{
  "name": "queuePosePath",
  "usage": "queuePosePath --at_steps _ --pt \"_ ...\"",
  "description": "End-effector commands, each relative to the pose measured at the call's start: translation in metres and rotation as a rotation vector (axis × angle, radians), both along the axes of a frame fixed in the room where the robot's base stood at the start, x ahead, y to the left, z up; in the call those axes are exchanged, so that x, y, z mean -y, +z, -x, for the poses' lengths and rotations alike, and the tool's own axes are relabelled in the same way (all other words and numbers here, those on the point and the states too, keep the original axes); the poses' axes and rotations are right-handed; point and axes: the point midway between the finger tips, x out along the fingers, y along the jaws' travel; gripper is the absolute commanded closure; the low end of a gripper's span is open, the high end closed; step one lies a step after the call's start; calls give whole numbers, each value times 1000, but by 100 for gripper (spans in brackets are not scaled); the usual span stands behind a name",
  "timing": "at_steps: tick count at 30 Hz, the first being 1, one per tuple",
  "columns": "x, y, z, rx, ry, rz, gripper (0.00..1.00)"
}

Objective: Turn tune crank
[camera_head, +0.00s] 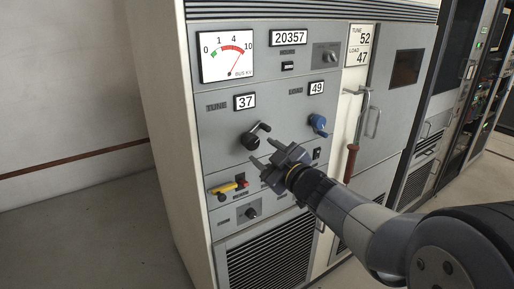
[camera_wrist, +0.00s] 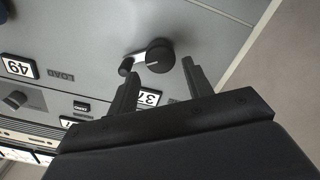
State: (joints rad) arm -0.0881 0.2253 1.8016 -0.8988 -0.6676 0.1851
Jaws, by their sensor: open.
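The black tune crank (camera_head: 250,141) is on the grey rack panel below the TUNE counter (camera_head: 245,101), which reads 37. Its handle points up and right in the head view. My gripper (camera_head: 267,153) is open and empty, just right of and below the crank, with its fingers towards the panel. In the wrist view, which shows the panel turned over, the crank (camera_wrist: 160,54) lies just beyond the fingertips (camera_wrist: 159,69), its small knob near the left finger. The fingers appear apart from the crank. The TUNE counter is partly hidden behind the left finger in the wrist view.
A blue load crank (camera_head: 318,124) sits right of the tune crank, under the LOAD counter (camera_head: 317,87) reading 49. A card (camera_head: 359,47) reads TUNE 52, LOAD 47. A red-handled lever (camera_head: 351,162) is at the right.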

Motion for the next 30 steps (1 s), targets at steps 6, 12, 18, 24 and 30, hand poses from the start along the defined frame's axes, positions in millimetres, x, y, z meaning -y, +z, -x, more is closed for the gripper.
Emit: queuePosePath --at_steps 6,12,18,24,30 --pt "21 0 29 1 -2 1 52" --pt "27 0 40 1 0 1 52" --pt "28 0 41 0 1 1 52" --pt "26 0 39 0 1 0 52" --pt "15 -1 22 -1 2 1 52"
